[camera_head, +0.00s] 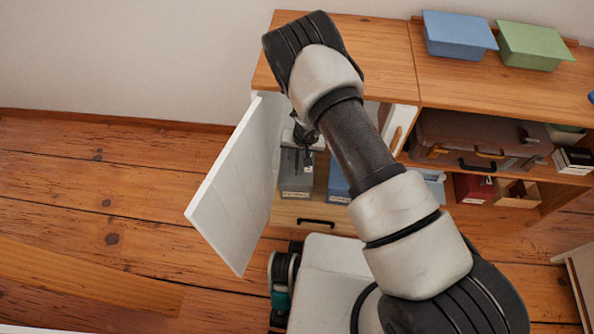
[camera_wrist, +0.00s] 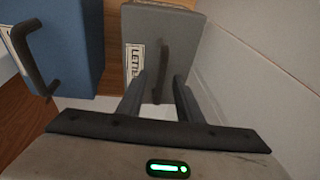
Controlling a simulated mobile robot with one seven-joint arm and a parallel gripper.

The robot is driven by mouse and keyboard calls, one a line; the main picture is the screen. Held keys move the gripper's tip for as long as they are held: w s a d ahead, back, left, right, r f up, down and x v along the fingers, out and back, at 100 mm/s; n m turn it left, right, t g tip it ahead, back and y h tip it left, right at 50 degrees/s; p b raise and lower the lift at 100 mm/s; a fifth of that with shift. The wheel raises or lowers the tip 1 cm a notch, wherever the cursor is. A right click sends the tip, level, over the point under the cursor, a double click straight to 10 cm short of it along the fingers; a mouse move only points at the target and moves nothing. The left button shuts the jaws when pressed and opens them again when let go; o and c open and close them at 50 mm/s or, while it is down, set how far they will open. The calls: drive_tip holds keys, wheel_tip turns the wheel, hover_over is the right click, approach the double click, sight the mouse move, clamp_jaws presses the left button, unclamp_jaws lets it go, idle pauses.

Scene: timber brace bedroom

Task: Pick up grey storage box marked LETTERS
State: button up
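The grey storage box (camera_head: 295,187) stands inside the open cabinet, at its left side. In the wrist view the grey box (camera_wrist: 185,35) shows a white label reading "LETTE", the rest cut off by a finger, and a dark bar handle (camera_wrist: 165,68). My gripper (camera_head: 304,158) is at the box, partly hidden in the head view. In the wrist view the fingers of my gripper (camera_wrist: 161,82) are apart, one on each side of the handle, with gaps visible. It holds nothing.
A blue box (camera_wrist: 70,45) with a dark handle stands close left in the wrist view. The white cabinet door (camera_head: 238,185) is swung open at left. A white wall (camera_wrist: 265,50) is close on the right. A drawer (camera_head: 290,215) sits below the box.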

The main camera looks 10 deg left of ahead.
drive_tip(key=shift+c, duration=0.5)
clamp_jaws()
drive_tip(key=shift+w, duration=0.1)
idle(0.8)
